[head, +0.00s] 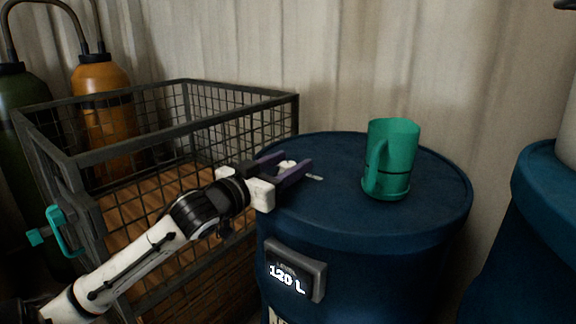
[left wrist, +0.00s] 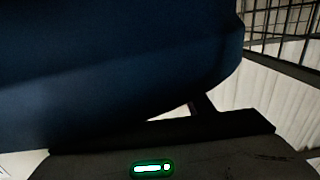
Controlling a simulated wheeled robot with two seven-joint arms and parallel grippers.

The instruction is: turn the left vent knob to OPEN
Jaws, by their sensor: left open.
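A small white knob (head: 287,166) sits on the left part of the top of a blue barrel (head: 340,215). A small pale label (head: 314,177) lies on the lid to its right; its text is too small to read. My left gripper (head: 296,161) is open, with its purple fingers on either side of the knob. I cannot tell whether they touch it, and the knob's setting is partly hidden. In the left wrist view the barrel (left wrist: 110,70) fills much of the picture; neither knob nor fingertips show there. My right gripper is out of view.
A green mug (head: 391,155) stands on the same lid, right of the knob. A wire crate (head: 188,84) stands on the left, with orange (head: 101,78) and green (head: 20,87) cylinders behind it. A 120 L display (head: 294,271) is on the barrel's front. Another blue barrel (head: 545,215) stands at right.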

